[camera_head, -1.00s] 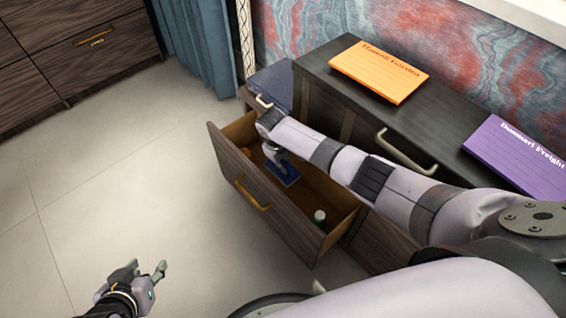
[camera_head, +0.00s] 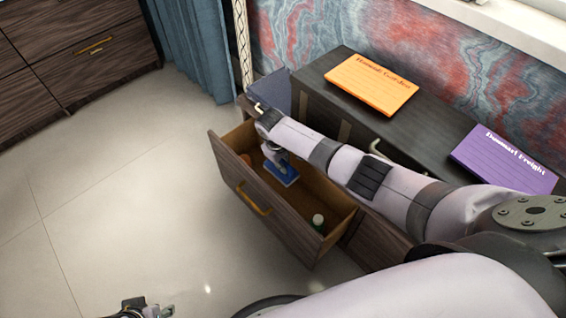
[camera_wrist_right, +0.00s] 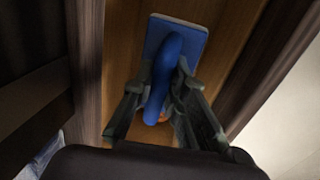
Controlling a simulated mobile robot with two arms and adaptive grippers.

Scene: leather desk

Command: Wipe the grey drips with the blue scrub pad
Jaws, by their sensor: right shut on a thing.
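The blue scrub pad (camera_head: 283,175) lies inside the open drawer (camera_head: 247,202), on its wooden floor as far as I can tell. In the right wrist view, the pad (camera_wrist_right: 196,38) has a flat blue plate with a pale edge and a raised blue handle. My right gripper (camera_head: 274,155) reaches down into the drawer and is shut on the handle, one finger on each side (camera_wrist_right: 162,72). My left gripper (camera_head: 148,309) is at the bottom edge of the head view, partly cut off, far from the pad. I see no grey drips in these frames.
An orange card (camera_head: 372,84) and a purple card (camera_head: 504,159) lie on the dark desk top (camera_head: 432,128). Drawer walls surround the gripper.

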